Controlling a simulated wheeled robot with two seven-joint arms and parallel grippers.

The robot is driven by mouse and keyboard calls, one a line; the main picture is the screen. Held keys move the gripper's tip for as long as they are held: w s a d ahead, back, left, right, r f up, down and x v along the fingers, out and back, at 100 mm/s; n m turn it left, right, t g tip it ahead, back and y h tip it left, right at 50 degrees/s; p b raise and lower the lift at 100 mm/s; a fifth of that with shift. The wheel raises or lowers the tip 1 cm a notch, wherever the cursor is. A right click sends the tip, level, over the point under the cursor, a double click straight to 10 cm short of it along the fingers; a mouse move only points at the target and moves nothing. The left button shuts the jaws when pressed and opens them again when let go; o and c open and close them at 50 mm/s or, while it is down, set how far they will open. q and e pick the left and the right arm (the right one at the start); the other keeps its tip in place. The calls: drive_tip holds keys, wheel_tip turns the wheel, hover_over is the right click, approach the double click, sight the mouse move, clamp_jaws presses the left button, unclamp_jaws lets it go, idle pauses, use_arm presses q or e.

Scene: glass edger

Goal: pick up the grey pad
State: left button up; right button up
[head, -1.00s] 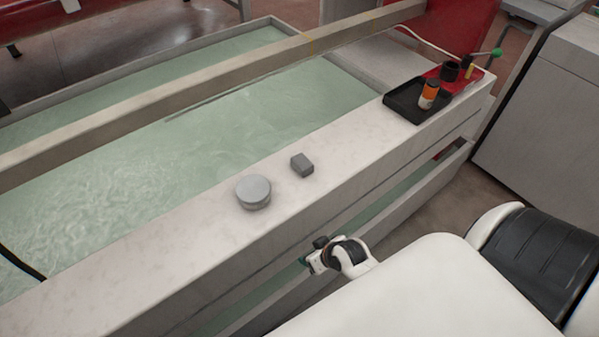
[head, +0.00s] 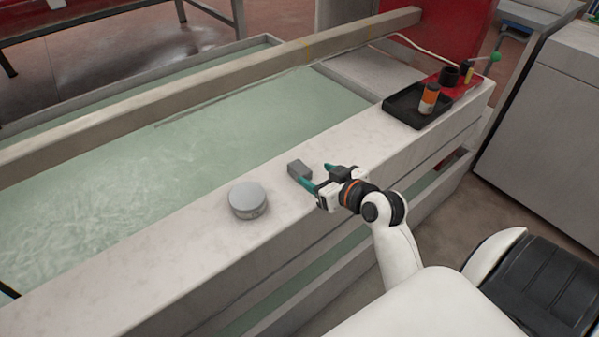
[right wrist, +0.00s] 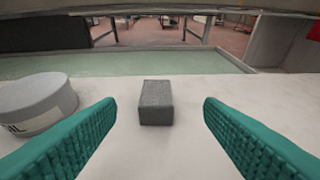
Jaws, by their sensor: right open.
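The grey pad (head: 299,169) is a small dark grey block lying on the pale ledge of the tank. It also shows in the right wrist view (right wrist: 156,103), centred ahead of the fingers. My right gripper (head: 318,177) is over the ledge, just short of the pad, with its teal fingers spread. In the right wrist view the open fingers (right wrist: 158,130) stand to either side of the line to the pad, and nothing is between their tips. The pad is not touched. My left gripper is not in view.
A round grey tin (head: 247,201) stands on the ledge left of the pad, and in the right wrist view (right wrist: 36,103) it is close to the left finger. A black tray (head: 399,112) holds an orange bottle (head: 429,98). Water lies behind the ledge (head: 160,268).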

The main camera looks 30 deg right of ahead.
sight(301, 168)
drive_tip(key=x, duration=0.3)
drive_tip(key=b+x, duration=0.1)
drive_tip(key=x, duration=0.4)
drive_tip(key=shift+a+f, duration=0.1)
drive_tip(key=shift+a, duration=0.1)
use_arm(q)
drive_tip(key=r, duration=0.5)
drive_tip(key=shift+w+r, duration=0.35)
use_arm(e)
drive_tip(key=c, duration=1.1)
drive_tip(key=shift+o, duration=0.2)
